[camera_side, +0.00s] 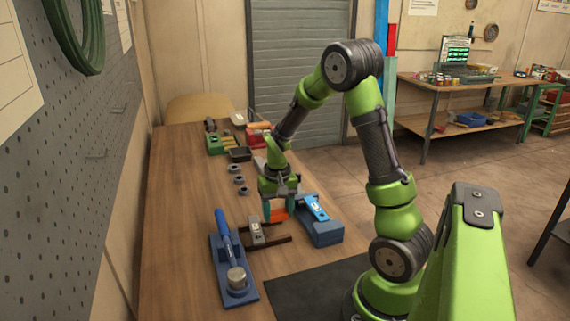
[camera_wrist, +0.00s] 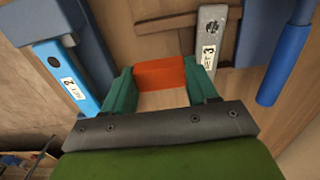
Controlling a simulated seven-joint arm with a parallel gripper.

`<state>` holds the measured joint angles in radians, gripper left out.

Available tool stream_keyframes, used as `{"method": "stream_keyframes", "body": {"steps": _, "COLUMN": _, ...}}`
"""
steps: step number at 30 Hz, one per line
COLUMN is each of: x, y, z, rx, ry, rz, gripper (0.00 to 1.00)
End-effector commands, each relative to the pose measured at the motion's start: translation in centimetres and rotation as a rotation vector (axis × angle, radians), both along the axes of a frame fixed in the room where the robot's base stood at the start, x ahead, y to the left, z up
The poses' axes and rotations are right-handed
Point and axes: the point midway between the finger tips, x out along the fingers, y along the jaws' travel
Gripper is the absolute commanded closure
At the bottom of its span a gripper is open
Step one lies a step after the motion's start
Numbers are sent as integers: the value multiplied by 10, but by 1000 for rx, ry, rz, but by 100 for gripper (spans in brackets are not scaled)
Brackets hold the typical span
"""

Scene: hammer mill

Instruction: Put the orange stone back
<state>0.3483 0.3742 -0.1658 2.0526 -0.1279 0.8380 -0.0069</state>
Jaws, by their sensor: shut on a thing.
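My gripper (camera_side: 278,209) is shut on the orange stone (camera_side: 279,215), one green finger at each end of it. In the wrist view the orange stone (camera_wrist: 160,72) lies across between the fingertips, with bare wooden table showing beneath and around it. The gripper points down, between a grey labelled stone (camera_side: 254,231) and a blue block carrying a light-blue labelled stone (camera_side: 316,207). Dark rails (camera_side: 277,240) lie by the grey stone; a brown rail shows beyond the orange stone in the wrist view (camera_wrist: 165,22). The gap between orange stone and rails cannot be told.
A blue tray with a blue-handled tool and metal cylinder (camera_side: 236,279) stands front left. Several small dark rings (camera_side: 238,180) lie behind the gripper. A green holder (camera_side: 215,144) and red box (camera_side: 257,136) stand farther back. The table's left part is clear.

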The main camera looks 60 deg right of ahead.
Motion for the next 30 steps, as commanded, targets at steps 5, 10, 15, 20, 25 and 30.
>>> {"method": "stream_keyframes", "body": {"steps": 5, "x": 38, "y": -20, "z": -5, "rx": -1, "ry": 1, "rz": -6, "gripper": 71}}
{"method": "stream_keyframes", "body": {"steps": 10, "x": 75, "y": -40, "z": -8, "rx": -1, "ry": 0, "rz": -4, "gripper": 71}}
{"method": "stream_keyframes", "body": {"steps": 15, "x": 108, "y": -57, "z": -12, "rx": -1, "ry": -1, "rz": -2, "gripper": 71}}
{"method": "stream_keyframes", "body": {"steps": 20, "x": 125, "y": -66, "z": -13, "rx": 0, "ry": 0, "rz": -2, "gripper": 71}}
{"method": "stream_keyframes", "body": {"steps": 25, "x": 132, "y": -70, "z": -13, "rx": 0, "ry": 0, "rz": -2, "gripper": 71}}
{"method": "stream_keyframes", "body": {"steps": 30, "x": 134, "y": -71, "z": -31, "rx": 3, "ry": 4, "rz": -2, "gripper": 71}}
